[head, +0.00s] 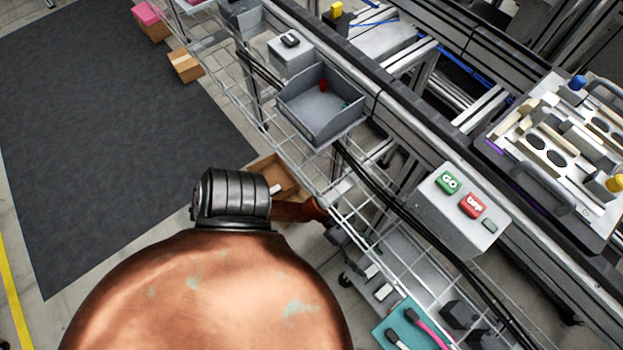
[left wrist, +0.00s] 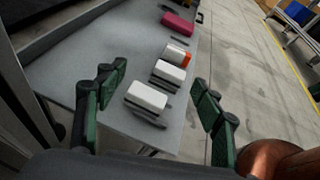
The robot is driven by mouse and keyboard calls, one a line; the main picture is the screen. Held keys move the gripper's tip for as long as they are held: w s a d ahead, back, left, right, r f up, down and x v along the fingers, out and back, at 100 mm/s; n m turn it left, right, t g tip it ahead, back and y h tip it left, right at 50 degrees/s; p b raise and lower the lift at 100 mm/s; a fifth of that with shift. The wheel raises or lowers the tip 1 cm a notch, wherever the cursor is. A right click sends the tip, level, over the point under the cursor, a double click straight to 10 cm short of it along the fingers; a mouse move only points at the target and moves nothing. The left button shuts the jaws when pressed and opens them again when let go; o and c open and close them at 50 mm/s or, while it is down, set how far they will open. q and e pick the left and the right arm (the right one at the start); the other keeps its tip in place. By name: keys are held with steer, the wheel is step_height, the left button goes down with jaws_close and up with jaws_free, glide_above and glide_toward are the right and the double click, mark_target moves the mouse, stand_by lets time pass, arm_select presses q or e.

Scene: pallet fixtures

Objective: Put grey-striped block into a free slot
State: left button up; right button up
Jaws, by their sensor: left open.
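My left gripper (left wrist: 157,76) is open in the left wrist view, its green-padded fingers apart with nothing held between them. Beyond and below the fingers, a white block (left wrist: 147,97) and a second white block (left wrist: 170,72) lie on a grey surface (left wrist: 100,62). Farther along are a white block with an orange end (left wrist: 178,55) and a pink block (left wrist: 178,24). Dark grey strips show beside the blocks. I cannot tell which is the grey-striped block. In the head view my copper arm hides much of the lower middle. My right gripper is not seen.
In the head view, a fixture pallet (head: 552,200) with oval openings and several pieces stands at the right. A button box (head: 462,222), a grey bin (head: 315,122) and a wire rack (head: 345,205) lie nearer. Dark floor matting (head: 110,110) is clear at left.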

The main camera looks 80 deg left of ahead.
arm_select(q)
steer(key=w+a+r+n+t+y, duration=0.3)
steer(key=n+y, duration=0.1)
steer(key=n, duration=0.5)
steer(key=s+a+n+g+y, duration=0.1)
steer(key=s+a+n+y, duration=0.25)
steer(key=n, duration=0.65)
steer(key=s+a+n+y, duration=0.2)
steer(key=a+n+y, duration=0.2)
steer(key=n, duration=0.5)
steer(key=s+d+f+n+g+h, duration=0.1)
steer(key=s+d+n+g, duration=0.3)
steer(key=s+n, duration=0.3)
steer(key=s+d+f+n+g+h, duration=0.2)
steer(key=s+d+n+g, duration=0.2)
steer(key=s, duration=0.8)
steer(key=d+n, duration=0.2)
steer(key=n, duration=0.2)
steer(key=shift+s+d+n+g, duration=0.3)
steer(key=shift+s+g, duration=0.1)
steer(key=shift+f, duration=0.1)
steer(key=shift+c, duration=0.6)
